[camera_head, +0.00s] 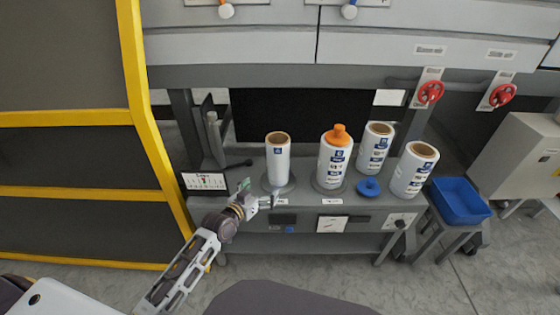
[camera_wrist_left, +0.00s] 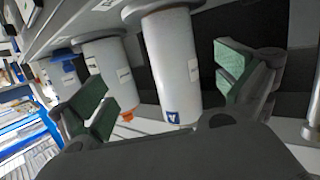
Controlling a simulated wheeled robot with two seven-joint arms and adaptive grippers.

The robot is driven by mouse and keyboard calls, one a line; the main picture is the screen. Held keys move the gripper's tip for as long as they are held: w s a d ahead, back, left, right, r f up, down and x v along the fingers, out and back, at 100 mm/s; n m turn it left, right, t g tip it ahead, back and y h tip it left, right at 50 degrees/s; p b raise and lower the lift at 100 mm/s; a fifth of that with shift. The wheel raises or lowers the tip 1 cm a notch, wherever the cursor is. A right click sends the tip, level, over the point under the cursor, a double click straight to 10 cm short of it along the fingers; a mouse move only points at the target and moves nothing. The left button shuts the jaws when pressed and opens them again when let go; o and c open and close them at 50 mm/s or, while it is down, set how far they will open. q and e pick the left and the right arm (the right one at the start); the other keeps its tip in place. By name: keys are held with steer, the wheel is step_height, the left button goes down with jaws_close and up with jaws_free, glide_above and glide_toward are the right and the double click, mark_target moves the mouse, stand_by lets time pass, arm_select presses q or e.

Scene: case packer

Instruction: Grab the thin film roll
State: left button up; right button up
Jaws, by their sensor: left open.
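The thin film roll (camera_head: 278,160) is a narrow white roll with a brown core. It stands upright on a round holder at the left of the grey bench. My left gripper (camera_head: 257,196) is open and low in front of the roll's base in the head view. In the left wrist view, the thin roll (camera_wrist_left: 172,62) shows between the spread green-padded fingers of my left gripper (camera_wrist_left: 168,90), apart from both pads. Whether it lies within their reach in depth is hard to tell. My right gripper is not in view.
A thicker roll with an orange cap (camera_head: 334,160) stands right of the thin roll. Two more thick rolls (camera_head: 375,150) (camera_head: 414,171) and a blue cap (camera_head: 369,187) are further right. A small display (camera_head: 204,182) stands left; a blue bin (camera_head: 461,203) is beside the bench.

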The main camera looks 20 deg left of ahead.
arm_select(q)
steer(key=t, duration=0.3)
glide_toward(272, 162)
steer(key=shift+w+d, duration=0.15)
steer(key=shift+w, duration=0.3)
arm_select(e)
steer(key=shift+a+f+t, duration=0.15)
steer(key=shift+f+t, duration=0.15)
arm_select(q)
steer(key=shift+b+x, duration=0.3)
steer(key=shift+x, duration=3)
steer(key=shift+b+x, duration=0.3)
steer(key=shift+x, duration=0.55)
steer(key=shift+w+d, duration=0.1)
steer(key=shift+w, duration=0.05)
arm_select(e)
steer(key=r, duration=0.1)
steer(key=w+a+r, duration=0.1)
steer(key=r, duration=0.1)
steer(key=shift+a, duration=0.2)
